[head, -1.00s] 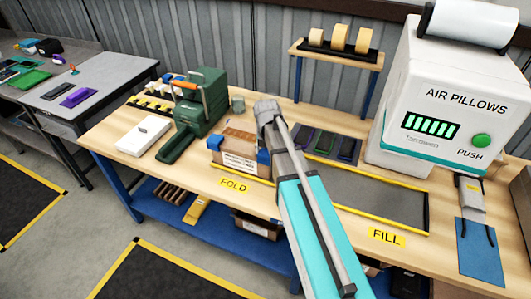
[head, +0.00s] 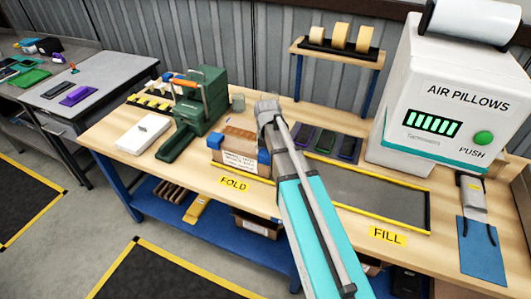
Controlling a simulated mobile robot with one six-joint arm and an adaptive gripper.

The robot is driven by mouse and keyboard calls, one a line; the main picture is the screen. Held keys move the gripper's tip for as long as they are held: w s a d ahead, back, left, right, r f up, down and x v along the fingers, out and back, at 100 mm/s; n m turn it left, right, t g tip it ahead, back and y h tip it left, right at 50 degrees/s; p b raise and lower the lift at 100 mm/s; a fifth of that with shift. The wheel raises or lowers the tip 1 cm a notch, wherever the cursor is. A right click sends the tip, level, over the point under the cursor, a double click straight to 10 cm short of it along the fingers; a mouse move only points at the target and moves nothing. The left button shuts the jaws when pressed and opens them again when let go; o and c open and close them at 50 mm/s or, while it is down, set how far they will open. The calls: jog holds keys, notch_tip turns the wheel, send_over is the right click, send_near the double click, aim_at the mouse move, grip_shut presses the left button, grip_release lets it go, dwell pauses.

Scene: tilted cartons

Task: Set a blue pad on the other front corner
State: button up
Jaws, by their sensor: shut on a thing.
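A brown carton (head: 233,146) with a white label stands at the FOLD mark on the bench, its top edge tilted in the picture. One blue pad (head: 213,141) sits on its front left corner. A second blue pad (head: 263,157) shows at its front right corner, partly covered by my arm. My gripper (head: 268,110) is over the right end of the carton, shut on this second pad. Its fingertips are hidden behind my arm, so I cannot tell whether the pad is fully seated on the corner.
A green press-like tool (head: 193,115) and a white box (head: 143,134) stand left of the carton. A grey mat (head: 380,195) is right. The air pillow machine (head: 435,95) fills the back right.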

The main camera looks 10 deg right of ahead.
jog(key=o, duration=0.6)
jog(key=shift+r, duration=0.15)
jog(key=shift+r+p, duration=3.4)
jog(key=shift+p, duration=0.1)
jog(key=shift+s, duration=0.1)
